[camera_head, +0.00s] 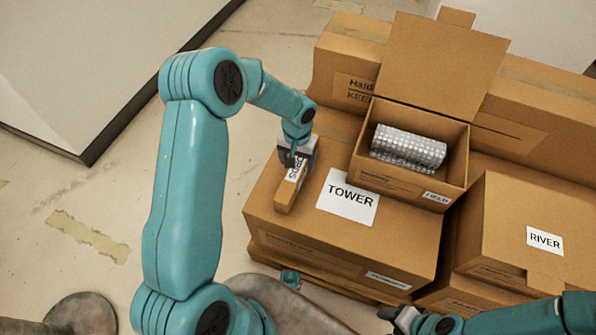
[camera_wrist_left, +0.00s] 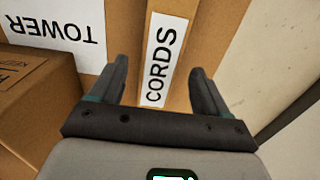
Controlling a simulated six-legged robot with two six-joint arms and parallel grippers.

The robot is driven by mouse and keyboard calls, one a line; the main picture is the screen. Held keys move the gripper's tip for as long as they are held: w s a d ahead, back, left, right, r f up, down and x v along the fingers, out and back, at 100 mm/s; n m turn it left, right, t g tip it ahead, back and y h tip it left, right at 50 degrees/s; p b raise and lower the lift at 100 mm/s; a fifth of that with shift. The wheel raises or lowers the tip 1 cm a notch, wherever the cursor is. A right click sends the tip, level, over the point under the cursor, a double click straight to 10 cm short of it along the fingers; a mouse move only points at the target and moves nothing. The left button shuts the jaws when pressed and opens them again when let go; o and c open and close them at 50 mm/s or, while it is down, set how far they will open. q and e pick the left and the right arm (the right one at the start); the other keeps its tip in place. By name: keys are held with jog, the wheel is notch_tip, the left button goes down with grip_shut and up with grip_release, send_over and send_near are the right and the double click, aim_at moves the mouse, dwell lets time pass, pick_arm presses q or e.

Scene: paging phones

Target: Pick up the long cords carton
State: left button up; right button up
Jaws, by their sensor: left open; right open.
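The long cords carton (camera_head: 285,196) is a narrow brown box with a white label reading CORDS. It lies on top of the large carton labelled TOWER (camera_head: 271,222), near its left edge. My left gripper (camera_head: 298,163) is over the carton's far part in the head view. In the left wrist view its open fingers (camera_wrist_left: 157,85) stand on either side of the cords carton (camera_wrist_left: 178,15), with gaps on both sides. I cannot tell whether the fingers reach below its top. My right gripper (camera_head: 398,316) is at the bottom edge of the head view, away from the carton.
An open box labelled FIELD (camera_head: 400,184) holds a bubble-wrapped roll (camera_head: 408,147), right of the cords carton. A carton labelled RIVER (camera_head: 510,225) stands at the right. A long carton (camera_head: 345,60) stands behind. Floor shows left of the stack.

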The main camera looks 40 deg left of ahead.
aim_at(298, 164)
pick_arm(q)
notch_tip(298, 164, down, 4)
jog(key=shift+w+r+b, duration=0.1)
jog(key=shift+w+b, duration=0.05)
jog(key=shift+b, duration=0.2)
jog(key=shift+r, duration=0.1)
jog(key=c, duration=1.3)
jog(key=shift+r, duration=0.1)
